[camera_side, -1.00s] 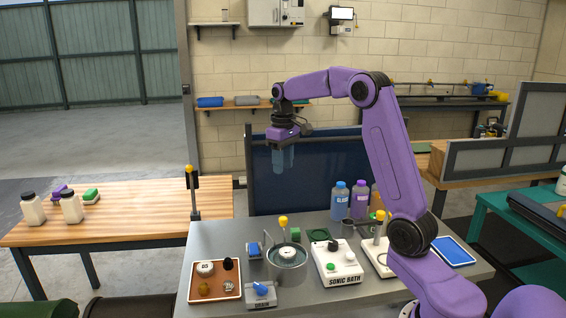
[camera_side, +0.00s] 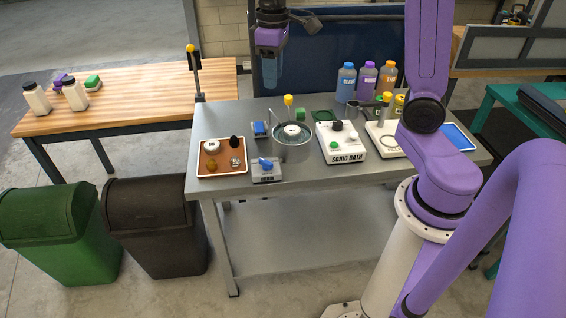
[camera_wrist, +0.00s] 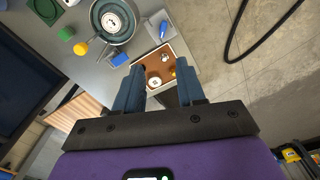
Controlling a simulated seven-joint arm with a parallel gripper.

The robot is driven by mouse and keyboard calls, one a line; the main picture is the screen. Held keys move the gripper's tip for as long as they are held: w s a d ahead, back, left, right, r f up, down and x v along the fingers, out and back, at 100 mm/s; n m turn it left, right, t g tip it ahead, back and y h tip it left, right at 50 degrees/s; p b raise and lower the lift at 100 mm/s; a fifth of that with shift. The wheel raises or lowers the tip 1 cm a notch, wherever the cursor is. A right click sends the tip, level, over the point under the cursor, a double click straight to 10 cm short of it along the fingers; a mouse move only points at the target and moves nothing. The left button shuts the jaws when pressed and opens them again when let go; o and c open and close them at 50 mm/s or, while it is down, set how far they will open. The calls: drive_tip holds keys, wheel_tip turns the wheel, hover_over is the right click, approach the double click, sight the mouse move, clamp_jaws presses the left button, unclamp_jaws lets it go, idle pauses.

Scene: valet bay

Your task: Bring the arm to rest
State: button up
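My gripper (camera_side: 270,72) hangs in the air above and behind the grey bench (camera_side: 270,190), fingers pointing down. It also shows in the wrist view (camera_wrist: 160,72). There its two blue fingers stand apart with nothing between them, so it is open and empty. It touches nothing that I can see. The brown tray (camera_side: 222,170) with several small parts lies at the front left of the bench; it shows beyond the fingertips in the wrist view. The round metal bath (camera_side: 292,152) stands right of the tray with a white round piece inside.
A white sonic bath unit (camera_side: 340,150) and several bottles (camera_side: 346,82) stand on the bench. A yellow-topped post (camera_side: 195,75) rises at its back left. A wooden table (camera_side: 130,100) is at left, with green (camera_side: 65,230) and dark (camera_side: 155,225) bins below. A dark blue panel (camera_side: 330,60) stands behind.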

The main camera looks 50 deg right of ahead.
drive_tip(key=s+a+f+n, duration=0.2)
drive_tip(key=s, duration=0.6)
drive_tip(key=s+a+f+n, duration=0.2)
drive_tip(key=s+n, duration=0.1)
drive_tip(key=s, duration=0.6)
drive_tip(key=s+a+f+n, duration=0.2)
drive_tip(key=s, duration=0.6)
drive_tip(key=shift+s+a+n, duration=0.15)
drive_tip(key=shift+a+n, duration=0.05)
drive_tip(key=shift+n, duration=0.2)
